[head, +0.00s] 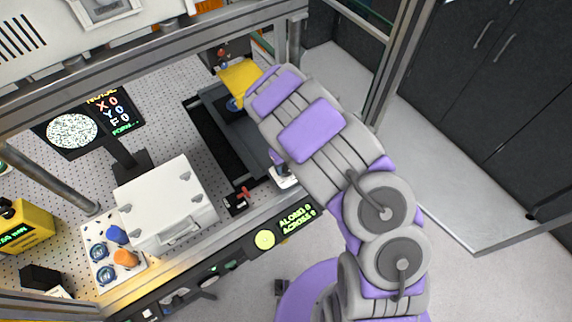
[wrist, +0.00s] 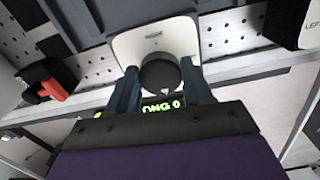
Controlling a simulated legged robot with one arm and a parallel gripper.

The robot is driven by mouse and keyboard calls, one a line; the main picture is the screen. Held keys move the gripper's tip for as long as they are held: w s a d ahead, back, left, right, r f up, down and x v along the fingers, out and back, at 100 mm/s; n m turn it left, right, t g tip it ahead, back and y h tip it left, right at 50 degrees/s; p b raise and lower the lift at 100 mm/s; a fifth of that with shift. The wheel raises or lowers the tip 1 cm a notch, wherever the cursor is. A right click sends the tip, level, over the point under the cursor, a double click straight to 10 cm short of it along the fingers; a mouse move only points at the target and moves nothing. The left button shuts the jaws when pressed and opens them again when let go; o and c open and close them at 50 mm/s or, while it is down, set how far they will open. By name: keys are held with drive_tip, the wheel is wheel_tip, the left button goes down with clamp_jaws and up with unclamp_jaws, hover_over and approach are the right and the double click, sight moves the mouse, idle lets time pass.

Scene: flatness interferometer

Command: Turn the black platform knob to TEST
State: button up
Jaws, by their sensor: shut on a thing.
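The black platform knob (wrist: 158,76) shows in the wrist view, round and dark, with a small pale mark on its face. It sits on a white plate (wrist: 150,42) with a small dark label above the knob; I cannot read the label. My gripper (wrist: 161,86) has one finger on each side of the knob and is shut on it. In the head view the white plate (head: 284,180) shows at the bench's front edge, below my arm. The knob itself is hidden there, and I cannot read its setting.
A red-handled lever (head: 241,196) sits left of the plate; its red part shows in the wrist view (wrist: 58,88). A lit green readout (head: 296,220) is on the front rail. A white case (head: 165,205) stands further left. A metal post (head: 294,40) rises behind.

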sight(285, 167)
drive_tip(key=o, duration=1)
drive_tip(key=shift+a, duration=0.1)
drive_tip(key=shift+o, duration=0.2)
wheel_tip(285, 167, up, 17)
drive_tip(key=shift+b, duration=0.45)
drive_tip(key=shift+a+r, duration=0.1)
